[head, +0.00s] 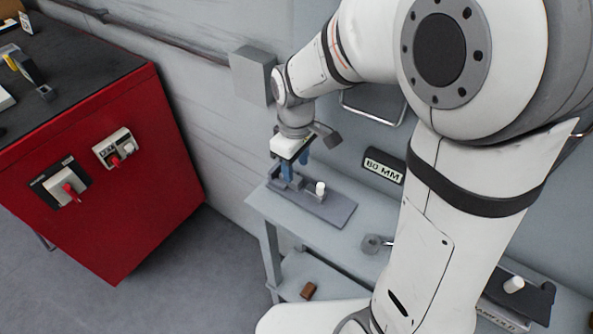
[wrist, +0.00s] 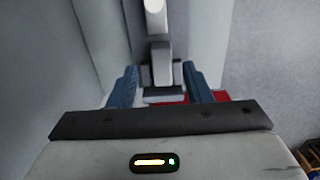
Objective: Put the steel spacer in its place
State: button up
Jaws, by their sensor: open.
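My gripper (head: 292,180) is at the left end of a grey fixture plate (head: 332,208) on the bench, its blue fingers pointing down. In the wrist view the fingers (wrist: 160,88) are apart, with a small grey block (wrist: 161,66) showing beyond and between them. I cannot tell whether they touch it. A white cylinder (head: 320,188) stands upright on the plate, right of the gripper; a white rounded end (wrist: 155,14) shows at the top of the wrist view. No part is clearly identifiable as the steel spacer. A grey round piece with a dark centre (head: 372,243) lies on the bench.
A dark tray (head: 535,300) with a white cylinder (head: 513,284) is at the lower right. A brown block (head: 308,290) is on the lower shelf. A red cabinet (head: 120,200) stands left.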

aim_at(296, 178)
notch_tip(296, 178, up, 9)
jog(key=shift+f, duration=0.2)
dwell(0.5)
